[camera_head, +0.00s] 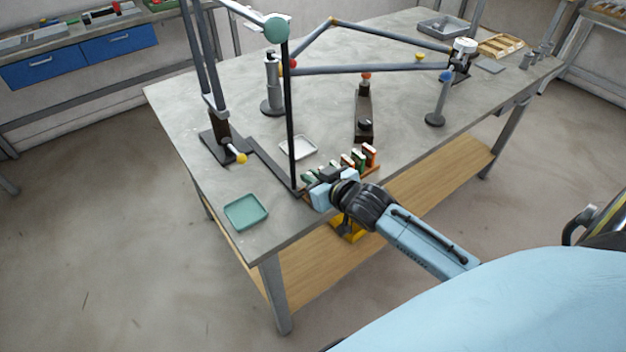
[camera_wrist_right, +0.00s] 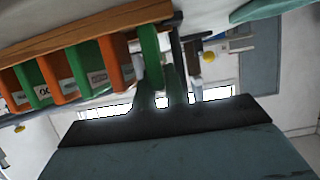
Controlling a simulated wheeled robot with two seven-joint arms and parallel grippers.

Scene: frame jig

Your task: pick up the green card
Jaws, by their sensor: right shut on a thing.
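The green card (camera_wrist_right: 150,45) is in the right wrist view, at the right end of a row of cards in an orange-brown rack (camera_wrist_right: 100,22). My right gripper (camera_wrist_right: 162,88) is shut on the green card, its dark fingers on the card's end. The card still appears to be among the rack's slots. In the head view my right gripper (camera_head: 322,180) is at the rack by the table's near edge and hides part of it. Other green and orange cards (camera_head: 368,155) stand to its right. My left gripper is not in view.
A green tray (camera_head: 246,211) lies on the grey table (camera_head: 200,100) left of the rack. A white tray (camera_head: 298,147) is behind the rack. A dark upright post (camera_head: 290,120) stands close to my right gripper. Grey frame bars (camera_head: 370,69) span the table behind.

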